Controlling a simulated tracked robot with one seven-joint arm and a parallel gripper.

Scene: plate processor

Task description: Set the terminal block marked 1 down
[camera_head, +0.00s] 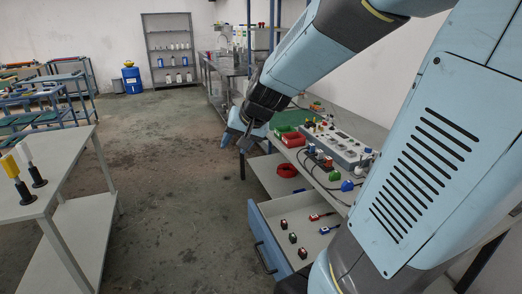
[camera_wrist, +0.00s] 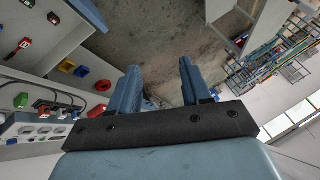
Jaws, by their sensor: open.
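My gripper (camera_head: 243,138) is raised in the air to the left of the workbench in the head view. In the wrist view its two blue fingers (camera_wrist: 159,68) stand apart, with only the floor showing between them. Several small dark and red blocks, which look like terminal blocks (camera_head: 293,238), lie in the open drawer (camera_head: 274,209), well below and apart from my gripper. Some also show at the upper left of the wrist view (camera_wrist: 25,43). Their markings are too small to read, so I cannot tell which is marked 1.
The workbench (camera_head: 338,199) carries a grey socket panel (camera_head: 338,147), a red bin (camera_head: 292,139) and a green bin (camera_head: 290,120). A red ring-shaped item (camera_head: 287,170) lies on a lower surface. A side table (camera_head: 62,165) stands left. The floor between is clear.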

